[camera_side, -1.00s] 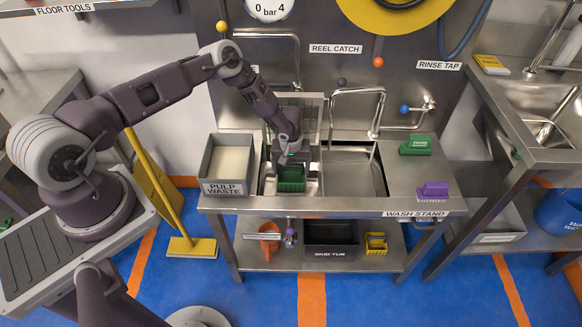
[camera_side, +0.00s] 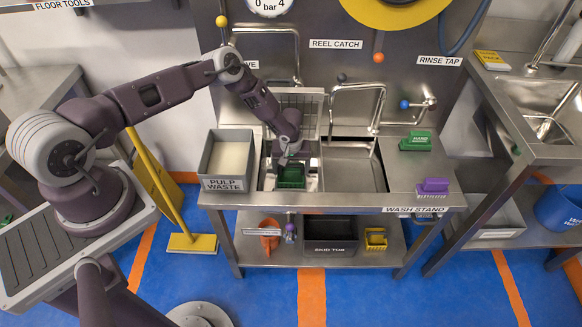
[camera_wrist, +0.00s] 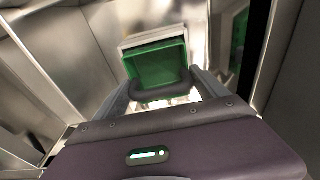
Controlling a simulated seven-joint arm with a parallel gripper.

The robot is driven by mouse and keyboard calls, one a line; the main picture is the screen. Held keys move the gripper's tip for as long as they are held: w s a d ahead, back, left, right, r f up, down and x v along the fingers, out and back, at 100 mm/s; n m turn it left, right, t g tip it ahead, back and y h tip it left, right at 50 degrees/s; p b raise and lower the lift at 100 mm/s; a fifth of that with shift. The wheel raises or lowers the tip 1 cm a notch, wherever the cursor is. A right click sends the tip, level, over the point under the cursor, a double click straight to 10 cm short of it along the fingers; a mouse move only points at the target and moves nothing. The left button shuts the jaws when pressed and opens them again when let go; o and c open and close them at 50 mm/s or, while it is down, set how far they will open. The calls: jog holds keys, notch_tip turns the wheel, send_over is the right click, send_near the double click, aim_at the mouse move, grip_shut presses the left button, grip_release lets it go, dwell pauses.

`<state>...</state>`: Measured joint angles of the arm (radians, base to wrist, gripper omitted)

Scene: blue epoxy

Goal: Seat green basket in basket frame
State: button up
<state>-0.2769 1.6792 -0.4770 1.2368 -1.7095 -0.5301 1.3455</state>
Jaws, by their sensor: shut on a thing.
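The green basket (camera_side: 291,177) is in the left basin of the wash stand, under my gripper (camera_side: 290,160). In the wrist view the green basket (camera_wrist: 160,64) shows between the two fingers of my gripper (camera_wrist: 164,92), which are shut on its dark handle. A pale rim (camera_wrist: 152,38) borders the basket's far side; it appears to be part of the basket frame, and I cannot tell whether the basket is fully down in it. The basket's underside is hidden.
The grey pulp waste bin (camera_side: 227,157) stands left of the basin. A second basin (camera_side: 350,168) and a bent tap (camera_side: 357,88) are to the right. Green (camera_side: 416,141) and purple (camera_side: 434,186) brushes lie on the right of the stand. Steel basin walls are close around my gripper.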

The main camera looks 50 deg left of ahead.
jog(key=shift+f, duration=0.35)
jog(key=o, duration=1.5)
jog(key=shift+c, duration=0.2)
jog(key=shift+s+d+r, duration=0.1)
jog(key=shift+s+r, duration=0.05)
jog(key=shift+r, duration=1.1)
jog(key=shift+s+d+r, duration=0.1)
jog(key=shift+r, duration=1.15)
